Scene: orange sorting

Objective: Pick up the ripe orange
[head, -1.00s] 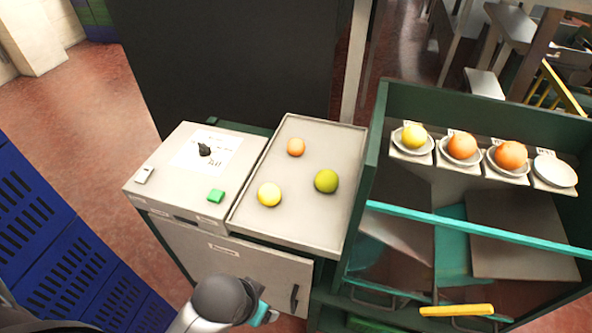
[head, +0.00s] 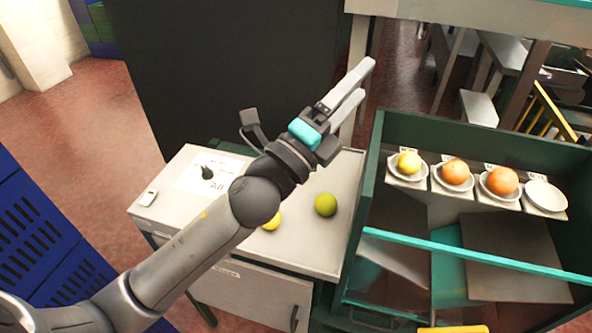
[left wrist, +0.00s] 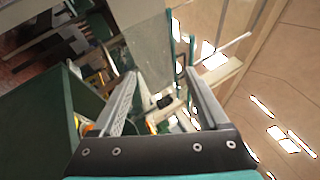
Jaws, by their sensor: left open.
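My left gripper (head: 366,79) is raised above the tray in the head view, pointing up and to the right. Its jaws are open and empty; the left wrist view also shows two parted fingers (left wrist: 162,74) with nothing between them. On the grey tray (head: 340,240) lie a green fruit (head: 325,204) and a yellow fruit (head: 273,220), the latter partly covered by my left arm. The small orange fruit seen on the tray earlier is hidden behind my arm and gripper. My right gripper is not in view.
A green-framed rack (head: 470,140) stands on the right, with a yellow fruit (head: 409,163), two orange fruits (head: 455,172) (head: 502,181) and an empty white dish (head: 545,196). A teal bar (head: 470,254) crosses its front. A control box (head: 165,205) stands left of the tray.

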